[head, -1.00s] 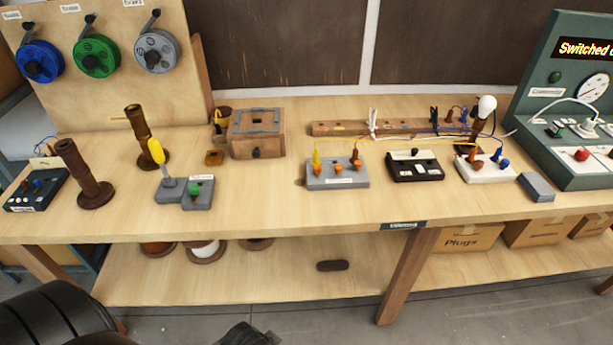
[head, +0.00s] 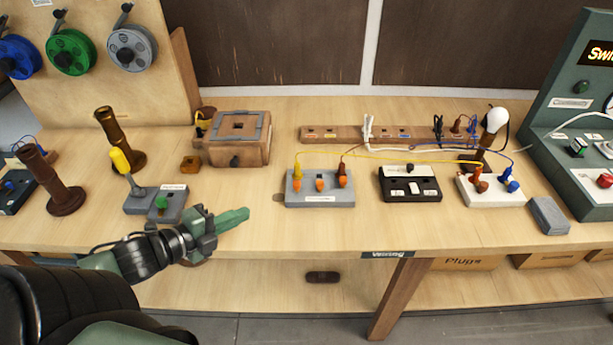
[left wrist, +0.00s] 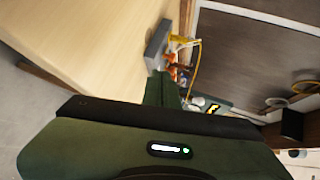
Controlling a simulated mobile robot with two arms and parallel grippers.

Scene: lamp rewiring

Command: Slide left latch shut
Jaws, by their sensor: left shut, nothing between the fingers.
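A grey connector block (head: 321,199) stands on the bench, with a yellow plug (head: 297,170) and orange parts in its top. A small tab (head: 279,198) sticks out at its left end; I cannot tell whether it is the left latch or how it is set. My left gripper (head: 246,214) is shut and empty, pointing right, a short gap left of the block. In the left wrist view the shut fingers (left wrist: 162,90) point toward the grey block (left wrist: 156,44). My right gripper is not in view.
A grey box with a yellow-handled lever (head: 121,161) is left of my gripper. The bench in front of the blocks is clear.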

